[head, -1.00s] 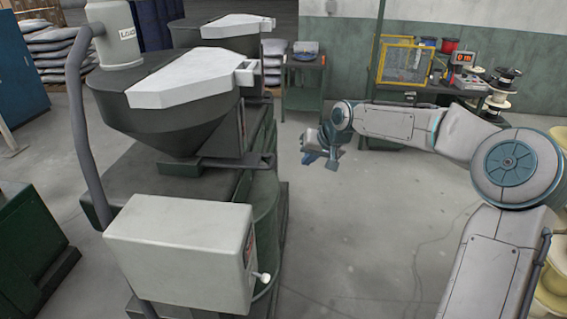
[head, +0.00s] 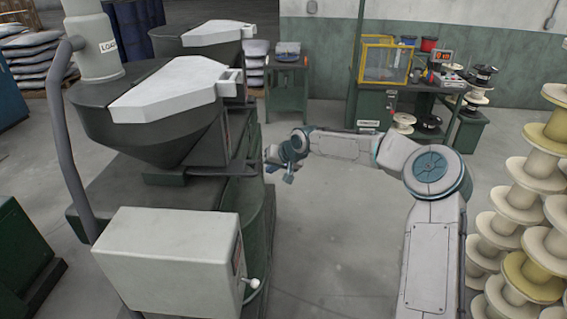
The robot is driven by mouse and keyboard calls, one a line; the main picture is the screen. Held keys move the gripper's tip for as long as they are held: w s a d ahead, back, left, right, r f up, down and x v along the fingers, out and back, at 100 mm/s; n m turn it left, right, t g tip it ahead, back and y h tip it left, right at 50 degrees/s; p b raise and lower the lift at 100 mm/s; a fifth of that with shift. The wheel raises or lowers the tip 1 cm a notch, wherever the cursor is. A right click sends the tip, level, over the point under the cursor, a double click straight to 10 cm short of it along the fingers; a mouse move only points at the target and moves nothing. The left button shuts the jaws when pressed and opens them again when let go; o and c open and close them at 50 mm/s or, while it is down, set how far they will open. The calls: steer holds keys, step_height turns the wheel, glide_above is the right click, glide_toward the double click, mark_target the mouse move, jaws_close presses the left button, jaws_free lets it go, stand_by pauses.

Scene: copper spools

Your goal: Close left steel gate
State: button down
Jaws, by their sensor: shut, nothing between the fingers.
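A flat dark steel gate plate (head: 205,175) sits under the dark cone of the near hopper (head: 150,125), and its end sticks out to the right. My gripper (head: 287,177) is just right of the plate's end, small in the head view, with its fingers shut and empty. I cannot tell whether it touches the plate. The second hopper (head: 200,40) stands behind the near one; its gate is mostly hidden by the near hopper.
A pale control box (head: 165,260) with a white-knobbed lever juts out at the front. Stacked spools (head: 530,235) stand at the right. A green workbench (head: 445,95) with a yellow guard frame (head: 385,62) stands behind. The floor (head: 325,240) between machine and spools is clear.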

steer(key=shift+a+r, duration=0.15)
steer(key=shift+a, duration=0.55)
steer(key=shift+a, duration=0.1)
steer(key=a+b, duration=0.2)
steer(key=a, duration=0.3)
steer(key=shift+a+r, duration=0.1)
steer(key=shift+a, duration=0.2)
